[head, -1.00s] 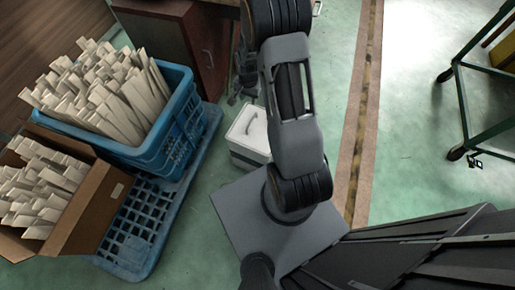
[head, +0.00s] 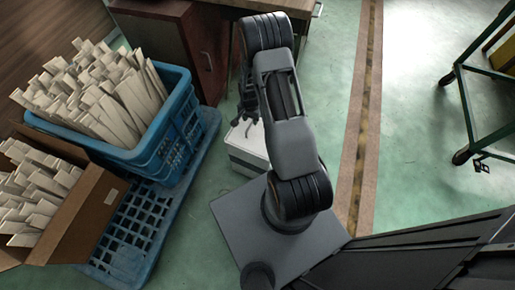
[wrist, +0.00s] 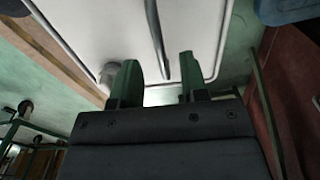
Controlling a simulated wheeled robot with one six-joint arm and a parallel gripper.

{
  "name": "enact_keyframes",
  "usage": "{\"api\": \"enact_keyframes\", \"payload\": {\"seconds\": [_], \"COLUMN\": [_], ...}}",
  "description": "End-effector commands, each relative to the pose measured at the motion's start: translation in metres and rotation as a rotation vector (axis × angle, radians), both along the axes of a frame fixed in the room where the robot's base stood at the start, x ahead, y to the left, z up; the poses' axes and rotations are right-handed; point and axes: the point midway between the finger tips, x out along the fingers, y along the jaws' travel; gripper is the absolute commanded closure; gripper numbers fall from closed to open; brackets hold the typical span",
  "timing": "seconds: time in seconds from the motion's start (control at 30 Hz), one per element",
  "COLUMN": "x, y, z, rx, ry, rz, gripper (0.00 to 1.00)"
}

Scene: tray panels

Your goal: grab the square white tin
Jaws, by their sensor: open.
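The square white tin (head: 246,152) stands on the green floor beside my base, with its top partly hidden by my arm and gripper in the head view. My gripper (head: 245,122) is over the tin there. In the wrist view, the tin's white lid (wrist: 105,35) fills the upper middle, with a raised rim around it. A thin grey handle (wrist: 159,42) crosses the lid and shows between the two fingertips of my gripper (wrist: 158,75). The fingers are apart and nothing is gripped. I cannot tell whether the fingertips touch the lid.
A blue crate (head: 165,150) full of pale strips stands on a blue pallet (head: 130,235) at left, beside a cardboard box (head: 85,215) of similar strips. A reddish cabinet (head: 205,60) stands behind. Open floor lies to the right, before a green metal frame (head: 468,115).

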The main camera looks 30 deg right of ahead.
Motion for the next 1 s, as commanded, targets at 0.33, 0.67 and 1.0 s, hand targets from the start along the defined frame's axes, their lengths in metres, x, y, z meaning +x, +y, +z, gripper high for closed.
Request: {"api": "enact_keyframes", "payload": {"seconds": [0.33, 0.67, 1.0], "x": [0.001, 0.001, 0.001], "y": [-0.001, -0.001, -0.001], "z": [-0.045, -0.045, -0.045], "rx": [0.0, -0.001, -0.001], "ry": [0.0, -0.001, -0.001], "rz": [0.0, 0.0, 0.0], "gripper": [0.6, 0.69, 1.0]}}
